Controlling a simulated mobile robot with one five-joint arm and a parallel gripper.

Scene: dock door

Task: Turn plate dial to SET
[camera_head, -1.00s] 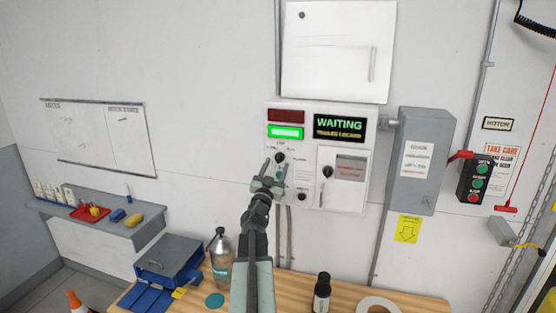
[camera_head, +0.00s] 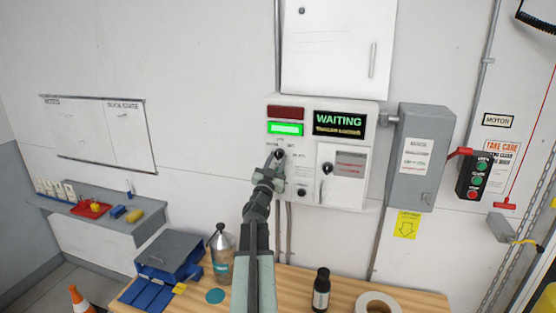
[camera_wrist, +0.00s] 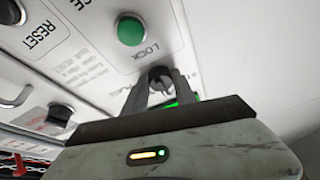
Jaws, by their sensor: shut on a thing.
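The plate dial (camera_head: 280,154) is a small dark knob at the upper left of the white control panel (camera_head: 302,199), below a lit green lamp. My gripper (camera_head: 275,156) has reached up to it and is shut on it. In the wrist view the dark dial (camera_wrist: 162,73) sits between the fingertips of my gripper (camera_wrist: 161,78), against the panel face. The fingers hide much of the dial and its lettering, so I cannot tell which mark it points to. The display (camera_head: 339,125) reads WAITING.
A green button (camera_wrist: 131,29) marked LOCK sits close to the fingers, and a black button (camera_wrist: 11,12) marked RESET lies beyond. A small door (camera_head: 341,190) with a black knob is right of the dial. A bottle (camera_head: 222,257) stands on the bench below.

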